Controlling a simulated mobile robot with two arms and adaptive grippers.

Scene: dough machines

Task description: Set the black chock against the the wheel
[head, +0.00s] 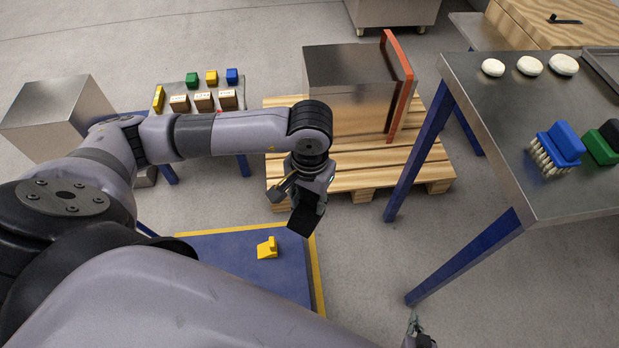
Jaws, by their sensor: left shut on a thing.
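My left gripper (309,184) is shut on the black chock (304,218), a dark block that hangs below the fingers. It is held in the air between the wooden pallet and the blue mat. My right gripper (418,335) shows only as a small part at the bottom edge, and its jaws cannot be made out. Small dark wheels (421,30) show under a metal cabinet (392,10) at the top, far from the black chock. I cannot tell whether one of these is the task's wheel.
A yellow chock (267,248) lies on the blue mat (215,248). A pallet (350,178) bears a metal box (345,75) and an orange-edged panel (400,90). A steel table (560,195) with brushes stands at right. Grey floor between mat and table is clear.

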